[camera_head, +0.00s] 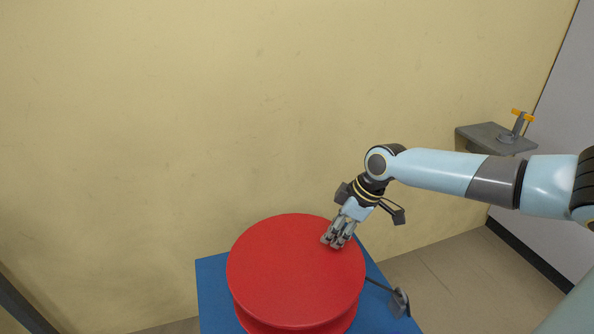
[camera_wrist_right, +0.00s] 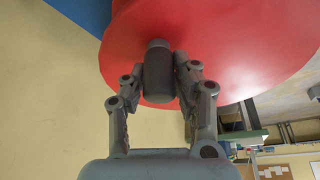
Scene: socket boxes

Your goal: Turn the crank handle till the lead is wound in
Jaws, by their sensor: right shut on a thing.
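A red reel (camera_head: 290,270) with a broad round top stands on a blue base (camera_head: 212,290). My right gripper (camera_head: 338,236) is at the far right part of the reel's top, near the rim. In the right wrist view its fingers are shut on the dark cylindrical crank handle (camera_wrist_right: 158,70), which stands out from the red face. In the head view the gripper hides the handle. A short dark piece, perhaps the lead, runs from the reel's right side to a grey block (camera_head: 399,302). My left gripper is not in view.
A grey shelf (camera_head: 490,138) with an orange-handled fitting (camera_head: 522,115) is at the right, by the yellow wall (camera_head: 200,120). The wall stands behind the reel. Bare floor (camera_head: 470,275) shows to the right of the base.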

